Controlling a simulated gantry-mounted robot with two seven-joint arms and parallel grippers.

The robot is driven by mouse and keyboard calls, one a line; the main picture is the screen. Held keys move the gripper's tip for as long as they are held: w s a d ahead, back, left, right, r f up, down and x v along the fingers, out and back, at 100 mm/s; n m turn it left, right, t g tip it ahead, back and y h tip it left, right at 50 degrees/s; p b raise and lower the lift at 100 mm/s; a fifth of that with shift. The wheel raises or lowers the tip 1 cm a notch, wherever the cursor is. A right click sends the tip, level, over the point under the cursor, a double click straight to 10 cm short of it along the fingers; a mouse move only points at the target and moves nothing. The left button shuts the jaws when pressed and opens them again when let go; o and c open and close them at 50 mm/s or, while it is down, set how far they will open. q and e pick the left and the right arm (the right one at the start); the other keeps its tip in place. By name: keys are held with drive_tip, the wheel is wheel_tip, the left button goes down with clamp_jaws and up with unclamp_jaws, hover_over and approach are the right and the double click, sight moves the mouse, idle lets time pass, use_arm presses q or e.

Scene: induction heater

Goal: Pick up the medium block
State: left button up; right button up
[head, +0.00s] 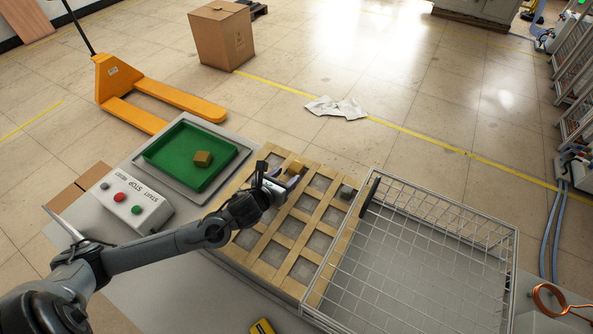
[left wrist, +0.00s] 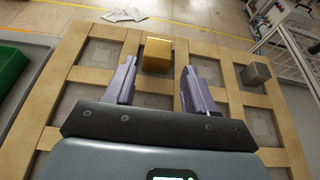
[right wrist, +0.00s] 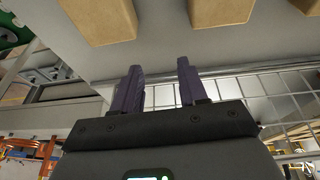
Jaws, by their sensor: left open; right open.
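A gold block (head: 296,167) sits at the far edge of the wooden lattice (head: 262,241). In the left wrist view this gold block (left wrist: 157,55) stands just beyond the gap between the fingertips, not between the fingers. My left gripper (head: 283,172) is open and empty over the lattice. A smaller grey block (head: 347,193) lies near the lattice's far right corner. Another gold block (head: 203,158) lies in the green tray (head: 160,152). I cannot tell for certain which is the medium block. My right gripper (right wrist: 160,68) is open and empty, outside the head view.
A wire basket (head: 517,262) stands right of the lattice, with a dark handle near its left edge. A button box (head: 130,208) stands at the left. A copper coil (head: 545,297) is at the lower right. The right wrist view shows wire mesh and pale wooden pieces.

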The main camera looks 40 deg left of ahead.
sight(294, 169)
use_arm(q)
drive_tip(key=shift+b+x, duration=0.45)
drive_tip(key=shift+x, duration=2.75)
drive_tip(key=shift+s+a+f, duration=0.15)
drive_tip(key=shift+c, duration=0.4)
clamp_jaws()
